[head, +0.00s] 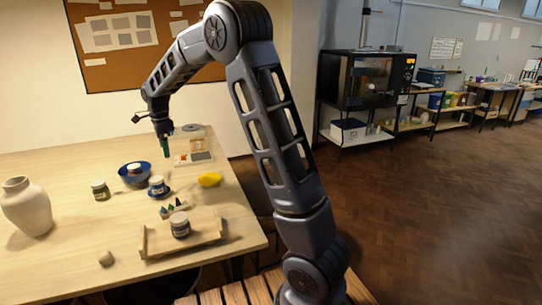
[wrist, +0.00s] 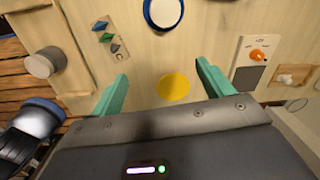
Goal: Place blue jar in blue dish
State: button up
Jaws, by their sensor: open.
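The blue jar (head: 157,182), pale-lidded with a blue band, stands upright in the small blue dish (head: 166,192) near the middle of the table. In the wrist view a pale lid (wrist: 164,10) shows at the top edge, ringed by blue, partly cut off. My gripper (head: 165,148) is raised above the table, behind the jar and dish in the head view, apart from both. In the wrist view its teal fingers (wrist: 162,72) are spread with nothing between them. The yellow piece (wrist: 173,87) lies on the table below them.
A blue bowl (head: 122,172) holding something and a dark jar (head: 100,191) stand left of the dish. Another jar (head: 180,225) stands on a wooden tray (head: 205,236) in front. A vase (head: 27,207) stands at left. The front left table is mostly clear.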

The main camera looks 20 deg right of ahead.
jog(key=s+d+r+n+t, duration=0.1)
jog(key=s+d+r+n, duration=0.3)
jog(key=s+d+r, duration=0.5)
jog(key=s+d+r+n+t, duration=0.15)
jog(key=s+d+n, duration=0.25)
jog(key=s+d, duration=0.65)
jog(key=s+d+f+n+t, duration=0.1)
jog(key=s+d+n, duration=0.3)
jog(key=s, duration=0.5)
jog(key=s+d+f+n+t, duration=0.1)
jog(key=s+d+n, duration=0.3)
jog(key=s+d, duration=0.4)
jog(key=shift+s+d+f, duration=0.4)
jog(key=shift+d+f, duration=0.1)
jog(key=shift+f, duration=0.1)
